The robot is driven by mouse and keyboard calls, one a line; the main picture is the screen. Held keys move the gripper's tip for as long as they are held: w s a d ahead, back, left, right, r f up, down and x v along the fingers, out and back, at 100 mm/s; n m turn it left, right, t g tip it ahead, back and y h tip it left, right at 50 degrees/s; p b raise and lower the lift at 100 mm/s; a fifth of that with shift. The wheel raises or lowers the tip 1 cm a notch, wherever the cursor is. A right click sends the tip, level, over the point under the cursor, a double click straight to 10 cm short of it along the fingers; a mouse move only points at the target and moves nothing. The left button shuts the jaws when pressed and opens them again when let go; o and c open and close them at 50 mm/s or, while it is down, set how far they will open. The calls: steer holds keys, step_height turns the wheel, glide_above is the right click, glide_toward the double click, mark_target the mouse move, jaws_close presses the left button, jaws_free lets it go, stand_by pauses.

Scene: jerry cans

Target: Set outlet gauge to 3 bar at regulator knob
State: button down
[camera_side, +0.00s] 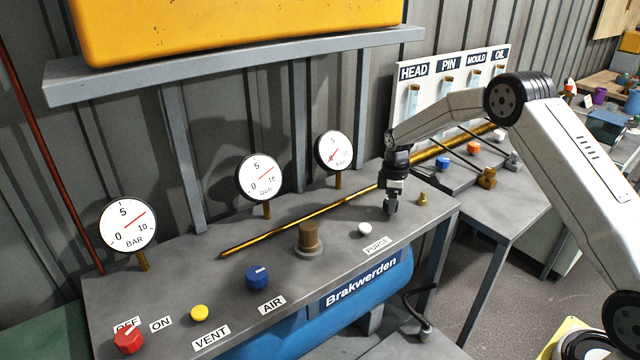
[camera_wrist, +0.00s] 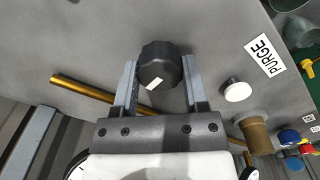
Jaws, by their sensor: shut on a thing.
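My gripper (camera_side: 391,197) points down at the right part of the grey bench. In the wrist view its two fingers are shut on the sides of a black faceted knob (camera_wrist: 160,66) with a white mark. In the side view the fingers largely hide this knob. The right round gauge (camera_side: 333,151) stands nearest my gripper; its red needle points down-left, towards the low end. The middle gauge (camera_side: 260,177) and the left gauge (camera_side: 128,225) have needles pointing up-right, past 5. No label shows which is the outlet gauge.
A white PURGE button (camera_side: 365,230) and a brown capped fitting (camera_side: 309,238) stand left of my gripper. A brass pipe (camera_side: 300,220) runs behind. A blue AIR knob (camera_side: 257,277), yellow VENT button (camera_side: 200,313) and red OFF/ON knob (camera_side: 129,340) are farther left.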

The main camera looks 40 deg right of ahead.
steer(key=m, duration=1.1)
steer(key=shift+m, duration=0.4)
steer(key=m, duration=0.4)
stand_by(0.4)
steer(key=shift+c, duration=0.5)
jaws_free()
